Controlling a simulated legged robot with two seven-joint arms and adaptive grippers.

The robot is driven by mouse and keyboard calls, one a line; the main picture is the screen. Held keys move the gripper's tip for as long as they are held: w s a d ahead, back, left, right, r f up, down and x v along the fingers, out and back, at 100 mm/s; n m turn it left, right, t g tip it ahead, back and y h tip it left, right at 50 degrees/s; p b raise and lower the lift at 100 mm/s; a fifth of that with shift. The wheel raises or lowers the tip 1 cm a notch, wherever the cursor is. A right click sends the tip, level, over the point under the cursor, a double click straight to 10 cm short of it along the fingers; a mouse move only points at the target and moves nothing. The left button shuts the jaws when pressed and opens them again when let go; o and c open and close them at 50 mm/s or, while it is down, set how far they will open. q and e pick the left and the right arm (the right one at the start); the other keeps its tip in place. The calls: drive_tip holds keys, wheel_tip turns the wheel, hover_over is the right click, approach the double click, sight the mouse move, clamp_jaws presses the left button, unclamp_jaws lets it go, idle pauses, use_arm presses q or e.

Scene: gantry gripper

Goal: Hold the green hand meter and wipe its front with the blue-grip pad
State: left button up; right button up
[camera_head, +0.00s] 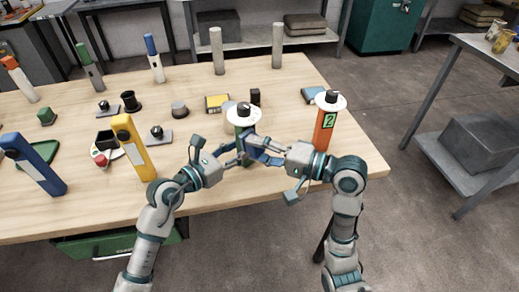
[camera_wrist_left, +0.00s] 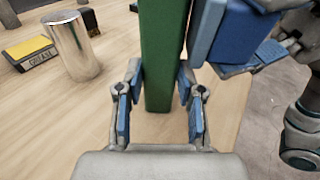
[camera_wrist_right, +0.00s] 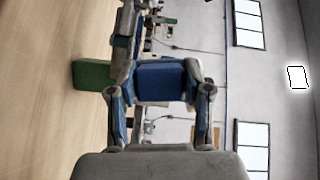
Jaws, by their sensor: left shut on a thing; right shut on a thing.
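The green hand meter (camera_head: 240,131) stands upright near the table's front edge, with a white disc and dark knob at its top in the head view. My left gripper (camera_head: 241,153) is shut on its lower body; the left wrist view shows the green body (camera_wrist_left: 163,60) between the finger pads. My right gripper (camera_head: 268,150) is shut on the blue-grip pad (camera_wrist_right: 162,82). In the left wrist view the pad (camera_wrist_left: 236,38) is close beside the meter's right side; I cannot tell if they touch. The meter's front is mostly hidden in the head view.
An orange meter (camera_head: 322,130) with a white disc stands close to the right gripper. A yellow meter (camera_head: 133,148) and a blue one (camera_head: 34,165) stand at left. The right front tabletop is bare.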

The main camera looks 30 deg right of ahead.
use_arm(q)
drive_tip(key=shift+f, duration=0.1)
use_arm(e)
drive_tip(key=shift+w, duration=0.25)
drive_tip(key=shift+d, duration=0.1)
drive_tip(key=d, duration=0.1)
drive_tip(key=w+d, duration=0.1)
drive_tip(key=d, duration=0.1)
drive_tip(key=shift+w+d, duration=0.15)
drive_tip(key=shift+d, duration=0.15)
drive_tip(key=shift+a, duration=0.1)
use_arm(q)
drive_tip(key=shift+d, duration=0.1)
use_arm(e)
drive_tip(key=shift+s+a, duration=0.2)
drive_tip(key=shift+a, duration=0.45)
drive_tip(key=shift+s+a, duration=0.25)
drive_tip(key=shift+a, duration=0.4)
drive_tip(key=shift+s+a, duration=0.2)
drive_tip(key=shift+a, duration=0.45)
use_arm(q)
drive_tip(key=shift+s, duration=0.1)
use_arm(e)
drive_tip(key=s+d, duration=0.2)
drive_tip(key=s, duration=0.6)
drive_tip(key=shift+s, duration=0.4)
